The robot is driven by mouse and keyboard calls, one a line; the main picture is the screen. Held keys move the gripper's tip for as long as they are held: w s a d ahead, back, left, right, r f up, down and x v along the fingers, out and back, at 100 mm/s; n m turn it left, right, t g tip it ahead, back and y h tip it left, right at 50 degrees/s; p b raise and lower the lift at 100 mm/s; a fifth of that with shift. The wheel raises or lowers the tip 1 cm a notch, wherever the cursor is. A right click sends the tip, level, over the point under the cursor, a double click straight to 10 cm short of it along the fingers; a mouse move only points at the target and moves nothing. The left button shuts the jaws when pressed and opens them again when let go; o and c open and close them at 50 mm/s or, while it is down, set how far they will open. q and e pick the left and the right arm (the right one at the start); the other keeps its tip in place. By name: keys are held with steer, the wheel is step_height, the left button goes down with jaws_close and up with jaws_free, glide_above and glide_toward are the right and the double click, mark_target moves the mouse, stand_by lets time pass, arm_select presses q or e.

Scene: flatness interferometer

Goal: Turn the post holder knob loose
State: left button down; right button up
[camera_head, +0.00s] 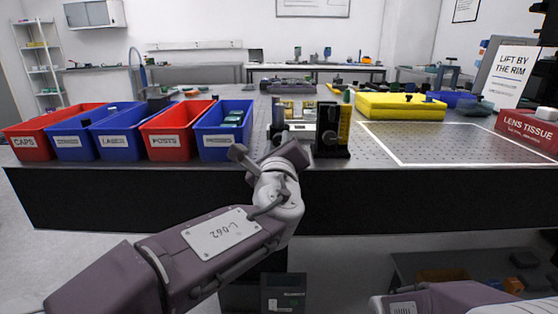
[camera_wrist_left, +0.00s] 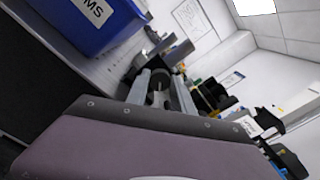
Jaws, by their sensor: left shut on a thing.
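My left gripper (camera_head: 266,152) is at the front edge of the optical table, just right of the blue bins. In the left wrist view its two fingers (camera_wrist_left: 162,92) are shut on a small grey piece (camera_wrist_left: 158,83), which seems to be the post holder knob. The hand hides most of it in the head view. A dark upright holder (camera_head: 278,114) stands just behind the hand in the head view. How far the knob is turned cannot be told. My right gripper is not in view; only part of my right arm shows at bottom right.
Red and blue labelled bins (camera_head: 175,143) stand close on the left. A black and yellow stand (camera_head: 333,130) is close on the right. A yellow case (camera_head: 400,106) lies behind a white-outlined clear area (camera_head: 440,146). A red lens tissue box (camera_head: 527,130) is far right.

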arm_select(q)
steer(key=n+b, duration=0.4)
steer(key=shift+f+n, duration=0.3)
steer(key=shift+r+n+b, duration=0.15)
steer(key=shift+n+b, duration=1.35)
steer(key=shift+n, duration=0.4)
steer(key=c, duration=1.1)
jaws_free()
steer(key=shift+r, duration=0.1)
steer(key=shift+s, duration=0.15)
steer(key=s, duration=0.8)
steer(key=shift+s+f, duration=0.2)
steer(key=shift+s, duration=0.2)
